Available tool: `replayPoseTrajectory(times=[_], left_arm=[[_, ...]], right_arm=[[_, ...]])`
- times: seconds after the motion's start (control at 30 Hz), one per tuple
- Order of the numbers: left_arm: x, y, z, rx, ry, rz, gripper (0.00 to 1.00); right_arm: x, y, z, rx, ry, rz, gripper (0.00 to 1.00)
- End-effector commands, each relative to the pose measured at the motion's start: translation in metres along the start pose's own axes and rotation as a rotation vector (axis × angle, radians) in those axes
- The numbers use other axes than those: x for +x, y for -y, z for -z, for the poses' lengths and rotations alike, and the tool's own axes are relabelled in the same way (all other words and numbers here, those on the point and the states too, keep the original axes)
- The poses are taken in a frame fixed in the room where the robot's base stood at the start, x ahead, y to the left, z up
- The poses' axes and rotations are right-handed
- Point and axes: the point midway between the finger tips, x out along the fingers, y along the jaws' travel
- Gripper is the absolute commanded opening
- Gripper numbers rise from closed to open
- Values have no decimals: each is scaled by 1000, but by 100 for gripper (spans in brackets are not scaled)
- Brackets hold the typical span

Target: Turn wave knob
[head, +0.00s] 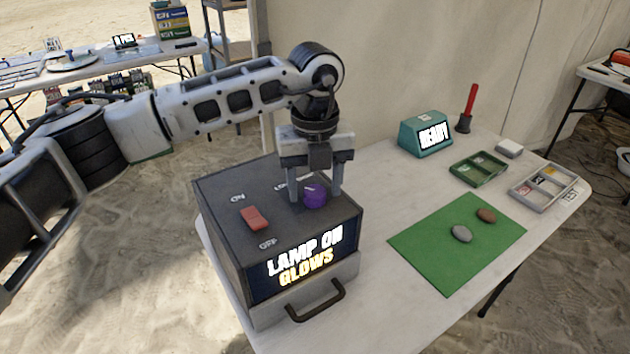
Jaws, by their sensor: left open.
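The wave knob is a small purple round knob (316,196) on top of a dark grey box (225,200). My left gripper (315,192) points straight down over it. Its two fingers are apart, one on each side of the knob; I cannot tell whether they touch it. Printed marks behind the knob are partly hidden by the gripper. A red rocker switch (254,218) sits left of the knob between the labels ON and OFF. The box's front screen (303,262) reads "LAMP ON GLOWS". My right gripper is not in view.
A drawer with a dark handle (316,302) is below the screen. To the right are a green mat (430,250) with two stones, a teal "READY" display (425,136), a green tray (462,176) and a grey tray (520,192). Table space between box and mat is clear.

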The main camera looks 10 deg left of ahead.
Motion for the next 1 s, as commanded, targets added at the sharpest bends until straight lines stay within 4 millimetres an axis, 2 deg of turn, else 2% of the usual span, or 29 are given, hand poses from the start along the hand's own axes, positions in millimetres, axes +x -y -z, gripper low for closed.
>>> replayPoseTrajectory(times=[0.27, 0.3, 0.4, 0.47, 0.77, 1.0], left_arm=[[2, 0, 0, 0, 1, 1, 56], [2, 0, 0, 0, 1, 1, 53], [2, 0, 0, 0, 0, 1, 25], [2, 0, 0, 0, 0, 1, 11], [2, 0, 0, 22, 0, 1, 11], [3, 0, 0, 133, 1, 1, 11]], right_arm=[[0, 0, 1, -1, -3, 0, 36], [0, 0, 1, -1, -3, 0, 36], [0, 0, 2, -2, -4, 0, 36], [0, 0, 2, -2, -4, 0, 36], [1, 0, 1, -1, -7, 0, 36], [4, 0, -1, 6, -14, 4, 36]])
